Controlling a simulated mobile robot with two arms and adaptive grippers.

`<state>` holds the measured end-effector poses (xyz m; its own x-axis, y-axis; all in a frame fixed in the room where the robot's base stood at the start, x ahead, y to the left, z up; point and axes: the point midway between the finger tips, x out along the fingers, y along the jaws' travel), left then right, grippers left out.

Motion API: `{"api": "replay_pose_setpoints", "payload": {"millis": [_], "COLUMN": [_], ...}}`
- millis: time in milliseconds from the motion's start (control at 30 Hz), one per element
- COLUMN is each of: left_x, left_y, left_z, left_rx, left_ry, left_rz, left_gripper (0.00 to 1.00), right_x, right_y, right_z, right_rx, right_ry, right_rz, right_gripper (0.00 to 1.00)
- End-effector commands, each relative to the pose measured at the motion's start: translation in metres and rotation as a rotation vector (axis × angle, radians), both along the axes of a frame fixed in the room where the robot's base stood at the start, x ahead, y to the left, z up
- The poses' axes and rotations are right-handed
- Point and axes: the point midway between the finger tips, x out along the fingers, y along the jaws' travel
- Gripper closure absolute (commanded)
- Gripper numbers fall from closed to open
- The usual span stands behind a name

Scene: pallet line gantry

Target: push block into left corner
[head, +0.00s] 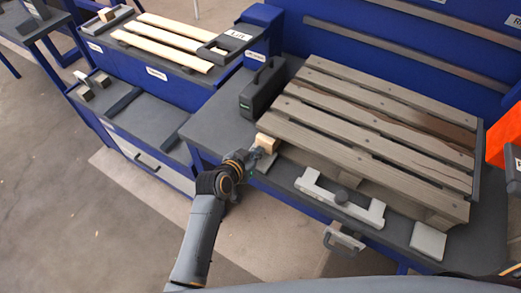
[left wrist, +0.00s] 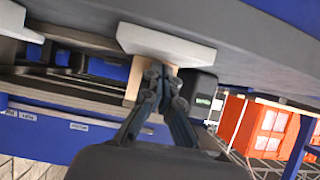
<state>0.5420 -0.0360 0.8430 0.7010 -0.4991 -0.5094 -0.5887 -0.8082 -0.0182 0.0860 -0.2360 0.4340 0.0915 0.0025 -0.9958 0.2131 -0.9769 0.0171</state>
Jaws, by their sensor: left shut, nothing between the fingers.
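The pale wooden block (head: 267,142) sits at the near left corner of the weathered grey pallet (head: 375,125). In the left wrist view a tan wooden surface (left wrist: 133,78), likely this block, shows partly behind the fingers. My left gripper (head: 257,156) is at the block's near side, with its fingers shut and nothing between them. In the left wrist view the fingertips (left wrist: 160,80) are close to the wood; whether they touch it I cannot tell. My right gripper is not in view.
A dark case (head: 263,88) stands left of the pallet. Another bench (head: 150,125) with pale slats stands left. An orange crate (head: 505,135) is at right.

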Motion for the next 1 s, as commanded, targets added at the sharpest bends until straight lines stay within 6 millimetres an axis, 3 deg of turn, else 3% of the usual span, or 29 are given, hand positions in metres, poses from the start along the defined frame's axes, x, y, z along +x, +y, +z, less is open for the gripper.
{"api": "replay_pose_setpoints", "payload": {"millis": [33, 800, 1000], "left_x": [0.012, 0.027, 0.021], "left_y": [-0.015, -0.026, -0.021], "left_z": [0.021, 0.020, 0.022], "left_rx": [-0.041, -0.040, -0.038], "left_ry": [-0.022, -0.019, -0.019], "left_rz": [0.006, 0.006, 0.006], "left_gripper": [1.00, 1.00, 1.00], "right_x": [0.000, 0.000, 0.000], "right_y": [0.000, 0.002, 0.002], "right_z": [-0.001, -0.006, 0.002], "right_rx": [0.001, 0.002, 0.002], "right_ry": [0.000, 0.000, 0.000], "right_rz": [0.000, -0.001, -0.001], "right_gripper": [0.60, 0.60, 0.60]}}
